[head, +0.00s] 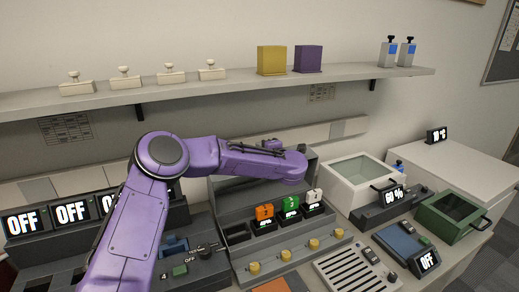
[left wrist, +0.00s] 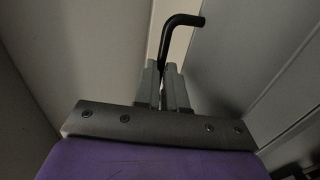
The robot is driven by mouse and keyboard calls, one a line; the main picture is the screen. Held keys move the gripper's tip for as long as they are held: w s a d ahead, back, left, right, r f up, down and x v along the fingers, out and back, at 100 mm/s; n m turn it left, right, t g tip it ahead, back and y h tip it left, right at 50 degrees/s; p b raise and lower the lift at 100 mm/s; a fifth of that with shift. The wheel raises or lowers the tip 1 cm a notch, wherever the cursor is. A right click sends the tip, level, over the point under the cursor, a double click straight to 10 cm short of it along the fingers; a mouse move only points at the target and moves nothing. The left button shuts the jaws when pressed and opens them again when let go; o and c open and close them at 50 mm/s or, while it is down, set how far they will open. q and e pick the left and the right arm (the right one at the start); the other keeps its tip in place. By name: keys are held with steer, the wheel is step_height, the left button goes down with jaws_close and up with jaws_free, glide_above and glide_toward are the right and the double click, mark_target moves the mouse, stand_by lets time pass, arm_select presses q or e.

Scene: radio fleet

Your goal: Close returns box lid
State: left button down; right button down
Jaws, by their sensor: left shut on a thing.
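In the left wrist view my left gripper (left wrist: 166,80) is shut on a black bent handle (left wrist: 176,32), whose hooked end rises above the fingers beside pale grey panels. Which box this handle belongs to, I cannot tell. In the head view my purple left arm reaches across the bench to a raised grey panel (head: 235,185) behind the radio dock; its fingers are hard to make out there. A white open-topped box (head: 335,190) stands right of my wrist. No label names the returns box. My right gripper is out of view.
Orange (head: 264,212), green (head: 290,204) and white (head: 313,196) radios stand in the dock, with yellow knobs in front. A shelf (head: 180,95) above holds stamps, two blocks and two bottles. A 60% display (head: 386,196) stands between the white and green boxes.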

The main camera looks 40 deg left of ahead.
arm_select(q)
steer(key=s+d+f+t+y+b, duration=0.1)
steer(key=s+d+t+y+b, duration=0.1)
steer(key=s+d+y+b, duration=0.3)
steer(key=shift+s+d+f+t+b, duration=0.2)
steer(key=shift+d+t+b, duration=0.1)
steer(key=shift+d+b, duration=1.85)
steer(key=shift+d, duration=0.15)
steer(key=c, duration=1.5)
jaws_free()
steer(key=o, duration=0.3)
steer(key=shift+w+a, duration=0.1)
steer(key=shift+a, duration=0.15)
steer(key=shift+d, duration=0.1)
steer(key=shift+d+r, duration=0.1)
